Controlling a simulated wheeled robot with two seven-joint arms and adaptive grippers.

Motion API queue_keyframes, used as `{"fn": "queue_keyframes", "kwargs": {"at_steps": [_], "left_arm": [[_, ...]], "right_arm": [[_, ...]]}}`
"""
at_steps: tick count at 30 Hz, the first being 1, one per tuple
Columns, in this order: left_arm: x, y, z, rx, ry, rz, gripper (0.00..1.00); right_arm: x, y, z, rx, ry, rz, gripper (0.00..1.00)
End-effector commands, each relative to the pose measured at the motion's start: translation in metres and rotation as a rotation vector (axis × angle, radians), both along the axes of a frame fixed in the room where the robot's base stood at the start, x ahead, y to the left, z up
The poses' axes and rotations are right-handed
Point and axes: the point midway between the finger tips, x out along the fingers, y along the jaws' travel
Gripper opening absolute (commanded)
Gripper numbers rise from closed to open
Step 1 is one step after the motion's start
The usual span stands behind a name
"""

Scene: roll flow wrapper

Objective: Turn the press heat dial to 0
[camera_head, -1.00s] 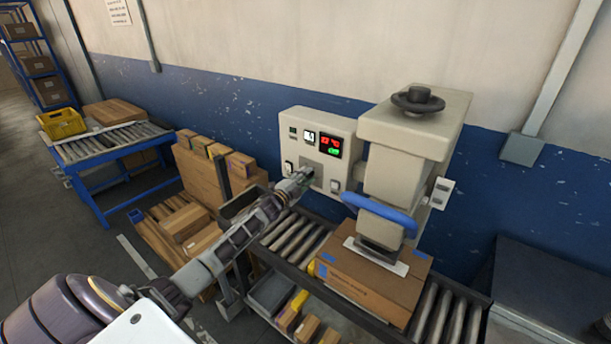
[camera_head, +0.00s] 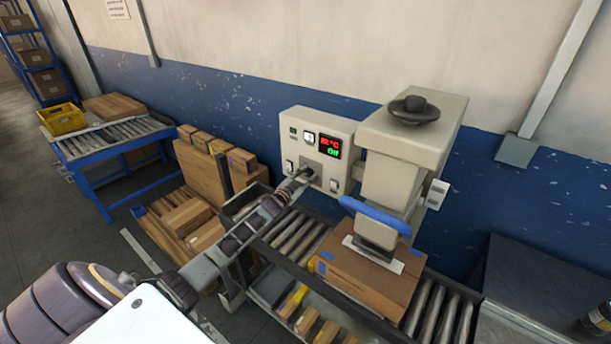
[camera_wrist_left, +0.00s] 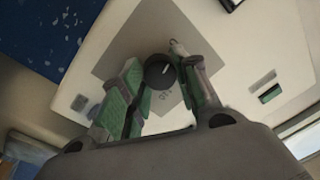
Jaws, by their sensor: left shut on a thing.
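The heat dial (camera_wrist_left: 159,74) is a round black knob with a short white mark, on a grey plate of the press's control box. My left gripper (camera_wrist_left: 156,80) is shut on it, with a green-padded finger on each side. In the head view my left gripper (camera_head: 303,174) reaches the front of the control box (camera_head: 300,128) and mostly hides the dial. Beside it a black display (camera_head: 329,147) shows red characters above green ones, too small to read surely. Print on the plate below the dial is partly hidden. My right gripper is out of view.
The press head (camera_head: 393,170) with a blue handle (camera_head: 375,214) stands right of the dial, over a cardboard box (camera_head: 362,283) on a roller conveyor (camera_head: 298,236). White switches (camera_head: 334,185) flank the dial plate. Stacked boxes (camera_head: 200,172) stand to the left.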

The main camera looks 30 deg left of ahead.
Motion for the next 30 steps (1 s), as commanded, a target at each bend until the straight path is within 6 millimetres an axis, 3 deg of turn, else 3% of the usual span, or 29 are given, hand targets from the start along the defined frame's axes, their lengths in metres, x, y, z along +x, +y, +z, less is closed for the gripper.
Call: {"fn": "queue_keyframes", "kwargs": {"at_steps": [14, 15, 20, 30], "left_arm": [[0.000, 0.000, -0.001, -0.023, 0.004, 0.000, 0.07], [0.000, 0.000, -0.002, -0.023, 0.004, 0.000, 0.34], [0.000, 0.000, -0.001, -0.022, 0.002, 0.000, 0.54], [0.000, 0.000, 0.000, -0.022, 0.002, 0.000, 0.54]], "right_arm": [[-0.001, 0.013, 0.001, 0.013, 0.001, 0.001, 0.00], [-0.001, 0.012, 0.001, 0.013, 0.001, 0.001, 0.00], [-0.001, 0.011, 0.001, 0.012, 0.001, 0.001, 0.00], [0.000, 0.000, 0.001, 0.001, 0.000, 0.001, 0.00]]}}
